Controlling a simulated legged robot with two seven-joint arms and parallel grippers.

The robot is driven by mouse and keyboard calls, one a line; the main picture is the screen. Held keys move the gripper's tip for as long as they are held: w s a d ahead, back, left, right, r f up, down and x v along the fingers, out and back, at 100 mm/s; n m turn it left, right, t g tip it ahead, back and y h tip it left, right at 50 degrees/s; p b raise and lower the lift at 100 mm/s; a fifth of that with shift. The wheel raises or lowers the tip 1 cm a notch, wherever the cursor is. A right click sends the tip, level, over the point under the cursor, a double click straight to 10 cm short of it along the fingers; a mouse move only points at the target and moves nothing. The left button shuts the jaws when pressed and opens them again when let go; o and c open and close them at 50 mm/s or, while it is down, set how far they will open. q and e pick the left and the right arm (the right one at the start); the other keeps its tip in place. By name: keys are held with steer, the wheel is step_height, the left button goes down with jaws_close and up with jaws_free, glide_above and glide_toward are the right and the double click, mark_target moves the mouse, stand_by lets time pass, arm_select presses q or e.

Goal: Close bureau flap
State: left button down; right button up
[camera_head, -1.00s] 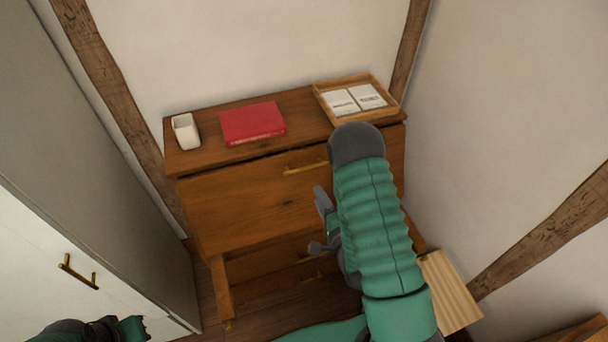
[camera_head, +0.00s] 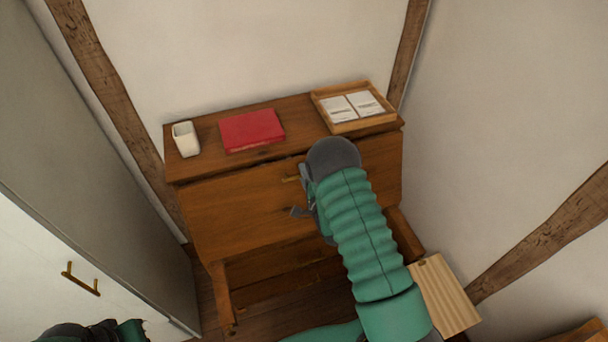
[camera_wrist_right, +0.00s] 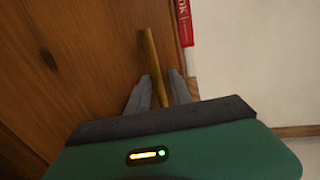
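The bureau's wooden flap (camera_head: 240,208) stands up as its front panel, with a dark gap along its top edge below the bureau top (camera_head: 215,163). I cannot tell if it is fully flush. Its brass handle (camera_head: 290,178) is partly hidden by my right arm. My right gripper (camera_head: 303,192) is open in front of the flap. In the right wrist view, the handle (camera_wrist_right: 152,60) runs between the spread fingers of the right gripper (camera_wrist_right: 158,88), with no clear grip on it. My left gripper (camera_head: 125,330) shows only in part at the bottom left.
A white cabinet with a brass handle (camera_head: 80,279) stands at left. A light wooden board (camera_head: 445,295) lies at right.

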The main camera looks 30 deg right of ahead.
steer(key=shift+d+f, duration=0.1)
steer(key=shift+d, duration=0.3)
jaws_close()
steer(key=shift+a, duration=0.15)
steer(key=shift+f, duration=0.2)
stand_by(0.4)
